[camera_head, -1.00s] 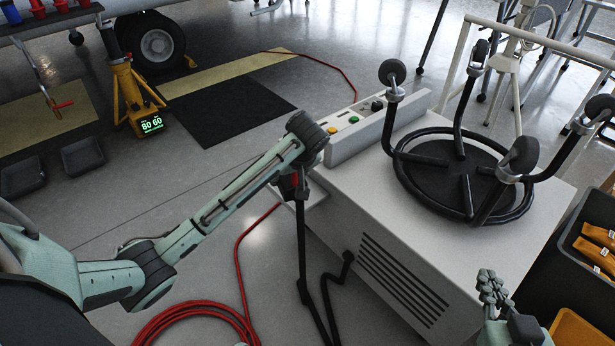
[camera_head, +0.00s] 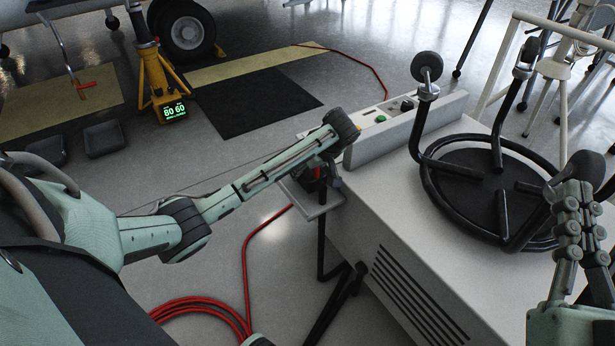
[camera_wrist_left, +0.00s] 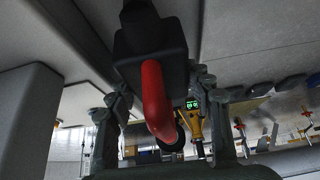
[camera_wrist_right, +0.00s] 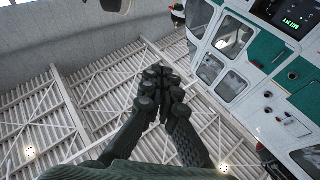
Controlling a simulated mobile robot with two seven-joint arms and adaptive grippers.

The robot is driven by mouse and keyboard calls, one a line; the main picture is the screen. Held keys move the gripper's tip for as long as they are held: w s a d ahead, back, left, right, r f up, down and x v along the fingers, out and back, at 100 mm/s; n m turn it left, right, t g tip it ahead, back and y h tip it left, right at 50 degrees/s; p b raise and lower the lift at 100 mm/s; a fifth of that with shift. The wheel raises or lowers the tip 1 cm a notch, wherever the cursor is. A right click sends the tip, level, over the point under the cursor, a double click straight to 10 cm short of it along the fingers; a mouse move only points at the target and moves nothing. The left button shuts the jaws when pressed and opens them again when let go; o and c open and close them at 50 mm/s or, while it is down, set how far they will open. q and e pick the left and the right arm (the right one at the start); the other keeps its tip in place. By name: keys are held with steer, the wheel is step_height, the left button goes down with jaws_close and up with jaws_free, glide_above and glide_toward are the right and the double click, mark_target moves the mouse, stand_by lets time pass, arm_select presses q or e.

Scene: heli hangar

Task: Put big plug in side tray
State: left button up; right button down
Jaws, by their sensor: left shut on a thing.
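The big plug is a black block with a thick red cable curving from it, large in the left wrist view (camera_wrist_left: 150,45). In the head view only a small dark and red part of it (camera_head: 313,172) shows below my left wrist. My left gripper (camera_head: 325,178) is shut on it, at the left side of the white cart; its fingers are mostly hidden there. A small grey ledge, seemingly the side tray (camera_head: 318,209), sticks out from the cart just below the plug. I cannot tell whether they touch. My right gripper (camera_head: 575,200) is empty, fingers together, at the right.
The white cart (camera_head: 390,215) carries a black wheeled ring stand (camera_head: 440,200) and a button panel (camera_head: 381,119). A red cable (camera_head: 246,265) lies coiled on the floor. A yellow jack (camera_head: 157,80) stands at the back left. Black supports stand below the ledge.

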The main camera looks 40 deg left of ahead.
arm_select(q)
steer(key=shift+f, duration=1.1)
arm_select(e)
steer(key=shift+d+r+t, duration=0.2)
steer(key=shift+r+t, duration=0.3)
steer(key=shift+r, duration=0.05)
arm_select(q)
steer(key=o, duration=1.3)
steer(key=shift+f, duration=0.15)
